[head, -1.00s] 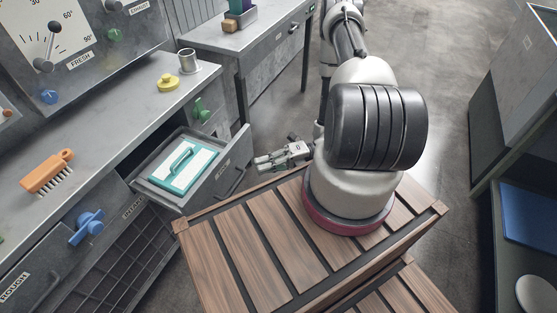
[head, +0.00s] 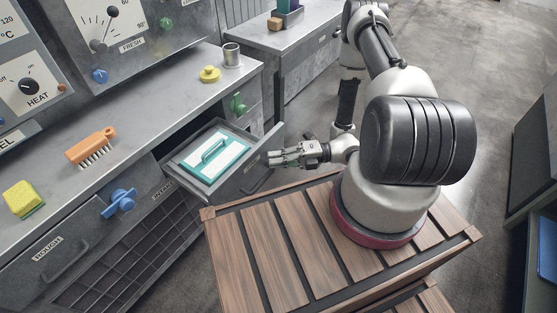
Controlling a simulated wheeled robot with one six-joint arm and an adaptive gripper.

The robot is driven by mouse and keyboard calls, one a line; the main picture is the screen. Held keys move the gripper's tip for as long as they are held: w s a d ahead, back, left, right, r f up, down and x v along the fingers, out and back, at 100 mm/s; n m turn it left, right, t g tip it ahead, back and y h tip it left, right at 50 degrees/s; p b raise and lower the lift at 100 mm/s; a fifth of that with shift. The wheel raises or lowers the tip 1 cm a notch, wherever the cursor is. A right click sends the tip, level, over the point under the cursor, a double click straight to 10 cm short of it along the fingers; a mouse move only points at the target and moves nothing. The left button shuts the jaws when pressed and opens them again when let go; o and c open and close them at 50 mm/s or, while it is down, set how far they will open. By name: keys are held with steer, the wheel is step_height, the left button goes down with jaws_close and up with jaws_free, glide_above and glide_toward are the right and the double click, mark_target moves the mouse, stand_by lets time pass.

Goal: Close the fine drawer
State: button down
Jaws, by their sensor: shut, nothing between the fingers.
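The fine drawer (head: 250,170) stands pulled out from the grey counter. Its front panel faces my wooden-topped base, with a handle and a label too small to read. Inside lies a white panel with a teal frame and teal handle (head: 213,157). My gripper (head: 272,158) is shut and empty, pointing left at the outer face of the drawer front. Its fingertips are at or very close to that face; I cannot tell whether they touch.
A blue knob (head: 119,201) and the closed rough drawer (head: 60,255) are to the left. A brush (head: 92,147), yellow sponge (head: 24,198), yellow knobbed piece (head: 210,74) and metal cup (head: 232,55) stand on the counter. Bare floor (head: 480,110) lies to the right.

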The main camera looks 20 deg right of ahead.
steer(key=w+a, duration=0.4)
steer(key=w, duration=0.2)
steer(key=w+a, duration=0.5)
steer(key=w, duration=0.2)
steer(key=w+a, duration=0.4)
steer(key=w, duration=0.3)
steer(key=shift+w+a, duration=0.2)
steer(key=shift+a, duration=0.2)
steer(key=shift+w+r, duration=0.1)
steer(key=shift+w, duration=0.15)
